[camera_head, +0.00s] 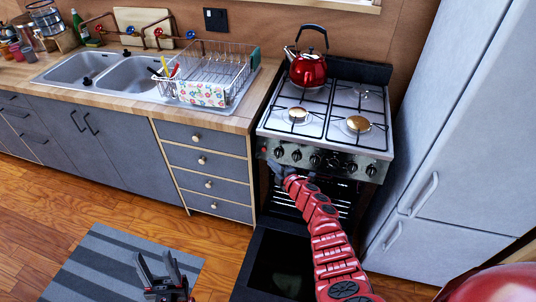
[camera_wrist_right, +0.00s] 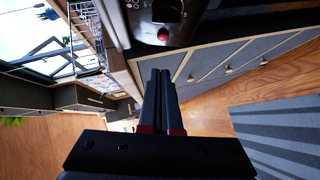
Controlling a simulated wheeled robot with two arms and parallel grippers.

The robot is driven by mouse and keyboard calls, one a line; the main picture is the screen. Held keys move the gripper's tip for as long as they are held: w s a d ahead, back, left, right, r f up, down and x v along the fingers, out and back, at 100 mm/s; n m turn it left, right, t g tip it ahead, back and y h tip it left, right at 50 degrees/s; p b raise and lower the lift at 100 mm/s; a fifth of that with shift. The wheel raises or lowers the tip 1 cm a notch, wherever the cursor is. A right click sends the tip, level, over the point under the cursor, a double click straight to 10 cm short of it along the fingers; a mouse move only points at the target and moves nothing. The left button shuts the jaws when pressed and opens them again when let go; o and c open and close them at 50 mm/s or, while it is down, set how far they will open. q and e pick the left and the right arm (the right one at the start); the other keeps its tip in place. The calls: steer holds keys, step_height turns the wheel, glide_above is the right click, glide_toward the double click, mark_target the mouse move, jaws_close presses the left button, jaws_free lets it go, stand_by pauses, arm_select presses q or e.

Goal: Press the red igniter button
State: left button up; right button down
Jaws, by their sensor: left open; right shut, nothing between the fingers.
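The red igniter button (camera_wrist_right: 163,34) shows in the right wrist view on the dark stove panel, near a black knob. My right gripper (camera_head: 276,166) is at the left end of that panel, just below the knobs. Its shut, empty fingers (camera_wrist_right: 160,75) point towards the panel edge in the wrist view, with the button beyond the tips; contact is not visible. My left gripper (camera_head: 158,268) is open and empty, low above the striped rug.
A red kettle (camera_head: 308,69) stands on the back left burner. The open oven door (camera_head: 280,266) lies low beneath my right arm. Grey drawers (camera_head: 205,160) are left of the stove, and a grey fridge (camera_head: 440,130) is right. The striped rug (camera_head: 95,262) covers the floor at left.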

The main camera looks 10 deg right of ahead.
steer(key=shift+p+v, duration=0.45)
steer(key=shift+v, duration=1.45)
steer(key=shift+w+a, duration=0.1)
steer(key=shift+a, duration=0.05)
